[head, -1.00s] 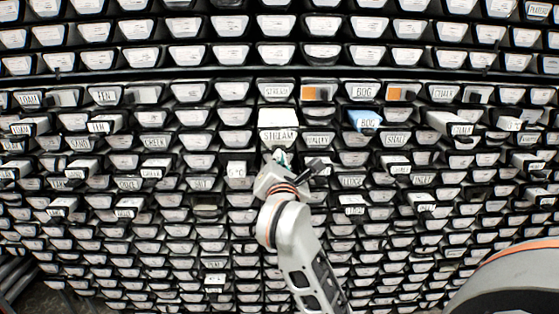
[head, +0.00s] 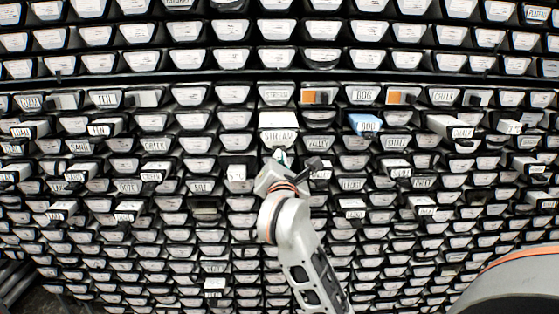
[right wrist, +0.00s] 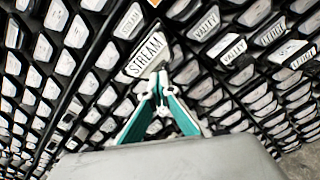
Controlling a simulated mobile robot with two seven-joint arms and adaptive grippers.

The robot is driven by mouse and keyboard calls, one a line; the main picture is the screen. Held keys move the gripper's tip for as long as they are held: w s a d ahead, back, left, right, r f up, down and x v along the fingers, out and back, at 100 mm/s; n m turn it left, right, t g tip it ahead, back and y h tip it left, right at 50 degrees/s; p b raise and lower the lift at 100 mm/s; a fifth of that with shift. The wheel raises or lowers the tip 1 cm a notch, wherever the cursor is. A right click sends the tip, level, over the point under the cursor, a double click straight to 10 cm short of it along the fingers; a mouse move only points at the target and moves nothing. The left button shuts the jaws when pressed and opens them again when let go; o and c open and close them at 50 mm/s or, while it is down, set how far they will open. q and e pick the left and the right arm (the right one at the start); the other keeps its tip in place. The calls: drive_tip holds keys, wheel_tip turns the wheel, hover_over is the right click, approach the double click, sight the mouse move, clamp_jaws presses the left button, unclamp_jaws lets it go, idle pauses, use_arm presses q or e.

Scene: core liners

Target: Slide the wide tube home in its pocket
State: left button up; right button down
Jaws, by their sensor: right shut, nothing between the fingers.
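The wide tube (head: 279,120) is a white-topped piece labelled STREAM. It stands out from the rack at the middle of the head view, and its label end shows in the right wrist view (right wrist: 144,55). My right gripper (head: 280,157) is just below its label end in the head view. In the right wrist view its green fingers (right wrist: 158,76) are shut together with nothing between them, and their tips are at the lower edge of the label. I cannot tell whether they touch it. The pocket's inside is hidden. My left gripper is not in view.
Rows of labelled tube ends fill the rack all round. A blue piece labelled BOG (head: 364,124) stands out to the right, and several white tubes also stick out, such as one at the right (head: 450,126). Two orange-marked ends (head: 312,97) sit above.

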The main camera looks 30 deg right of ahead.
sight(279, 145)
drive_tip(key=shift+b+x, duration=0.7)
drive_tip(key=shift+x, duration=1.75)
drive_tip(key=shift+b+x, duration=0.75)
drive_tip(key=shift+x, duration=1.45)
idle(0.5)
drive_tip(key=shift+s+f, duration=0.1)
drive_tip(key=shift+s, duration=0.05)
drive_tip(key=shift+p+v, duration=0.4)
drive_tip(key=shift+v, duration=0.9)
drive_tip(key=shift+s+a, duration=0.4)
drive_tip(key=shift+s, duration=0.15)
drive_tip(key=v, duration=1)
drive_tip(key=shift+s+a, duration=0.2)
drive_tip(key=shift+s, duration=0.1)
